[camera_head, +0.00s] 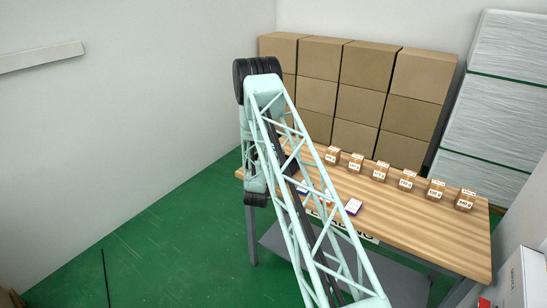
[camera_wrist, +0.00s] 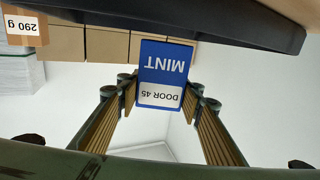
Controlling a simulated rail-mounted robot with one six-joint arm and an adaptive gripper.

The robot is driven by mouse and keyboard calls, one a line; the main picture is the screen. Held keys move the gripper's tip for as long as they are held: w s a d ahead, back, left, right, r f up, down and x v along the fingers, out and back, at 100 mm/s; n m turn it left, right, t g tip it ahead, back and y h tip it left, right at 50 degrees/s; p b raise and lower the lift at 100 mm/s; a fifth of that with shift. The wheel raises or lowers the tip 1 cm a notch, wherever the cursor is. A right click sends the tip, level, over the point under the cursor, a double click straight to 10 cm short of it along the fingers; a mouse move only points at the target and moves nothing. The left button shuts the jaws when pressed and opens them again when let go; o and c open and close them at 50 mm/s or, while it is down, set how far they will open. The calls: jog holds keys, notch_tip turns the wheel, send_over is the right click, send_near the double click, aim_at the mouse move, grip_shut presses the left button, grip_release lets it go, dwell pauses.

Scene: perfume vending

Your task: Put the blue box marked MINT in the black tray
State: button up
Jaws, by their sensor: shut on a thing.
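The blue box marked MINT (camera_wrist: 165,66) is in the wrist view, with a white label reading DOOR 45. Its lettering appears upside down there. My gripper (camera_wrist: 162,88) is shut on this box, with one finger at each side. I cannot make out the tray in the head view.
The wooden table (camera_head: 430,232) carries a row of small labelled cartons (camera_head: 407,180) along its back. Stacked large cartons (camera_head: 365,100) stand behind. Green floor (camera_head: 180,245) is open at the left.

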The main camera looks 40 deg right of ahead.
jog(key=shift+f, duration=1.6)
jog(key=shift+f+b, duration=0.15)
jog(key=shift+b, duration=0.2)
jog(key=o, duration=0.9)
jog(key=shift+r+p, duration=0.25)
jog(key=shift+p, duration=0.05)
jog(key=v, duration=1.2)
jog(key=shift+f, duration=0.1)
